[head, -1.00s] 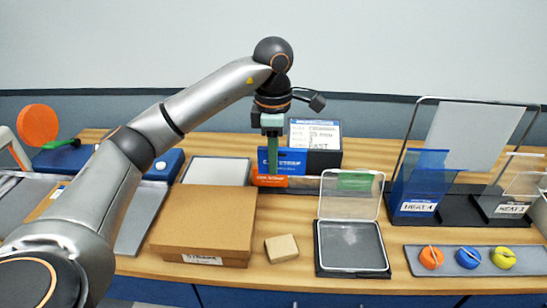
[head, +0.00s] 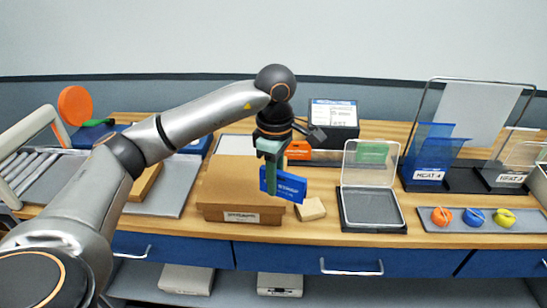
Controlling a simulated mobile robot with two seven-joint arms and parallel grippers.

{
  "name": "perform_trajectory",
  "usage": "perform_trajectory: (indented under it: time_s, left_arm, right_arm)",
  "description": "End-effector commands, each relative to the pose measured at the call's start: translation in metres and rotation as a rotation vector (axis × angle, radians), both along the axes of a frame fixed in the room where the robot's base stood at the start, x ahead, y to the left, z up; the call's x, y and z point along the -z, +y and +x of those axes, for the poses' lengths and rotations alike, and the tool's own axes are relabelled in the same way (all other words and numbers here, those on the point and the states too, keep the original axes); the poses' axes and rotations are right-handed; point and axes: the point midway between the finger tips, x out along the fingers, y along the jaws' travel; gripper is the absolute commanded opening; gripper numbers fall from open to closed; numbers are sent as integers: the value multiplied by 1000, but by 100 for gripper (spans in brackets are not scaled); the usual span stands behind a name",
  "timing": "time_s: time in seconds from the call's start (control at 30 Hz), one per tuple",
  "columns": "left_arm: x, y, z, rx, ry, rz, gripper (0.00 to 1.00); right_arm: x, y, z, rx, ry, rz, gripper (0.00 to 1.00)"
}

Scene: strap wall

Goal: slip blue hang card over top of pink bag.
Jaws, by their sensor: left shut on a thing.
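The blue hang card (head: 289,186) is a small blue piece with white print, held tilted in the head view. My left gripper (head: 270,180) points down and is shut on it, above the counter's front part, between the cardboard box and the wooden block. The gripper's green fingers cover part of the card. I cannot make out a pink bag in this view. My right gripper is not in view.
A cardboard box (head: 235,211) and a wooden block (head: 311,209) lie close by. A clear-lidded case (head: 372,224) stands open to the right. A rack holds a blue bag (head: 430,150). A grey tray (head: 500,226) carries orange, blue and yellow pieces.

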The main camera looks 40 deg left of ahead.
Motion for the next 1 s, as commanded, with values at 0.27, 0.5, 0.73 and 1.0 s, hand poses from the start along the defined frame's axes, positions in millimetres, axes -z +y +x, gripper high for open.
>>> perform_trajectory:
  time_s: [0.27, 0.5, 0.73, 1.0]
  left_arm:
    - [81, -37, -48, 688, 9, -3, 0]
    - [144, -68, -84, 1262, 3, -7, 0]
    - [182, -86, -105, 1613, 1, -6, 0]
    - [197, -94, -114, 1751, -1, -7, 0]
  right_arm:
    - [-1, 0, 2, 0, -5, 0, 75]
    - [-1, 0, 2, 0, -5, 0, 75]
    - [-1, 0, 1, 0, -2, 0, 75]
    - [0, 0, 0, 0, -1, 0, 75]
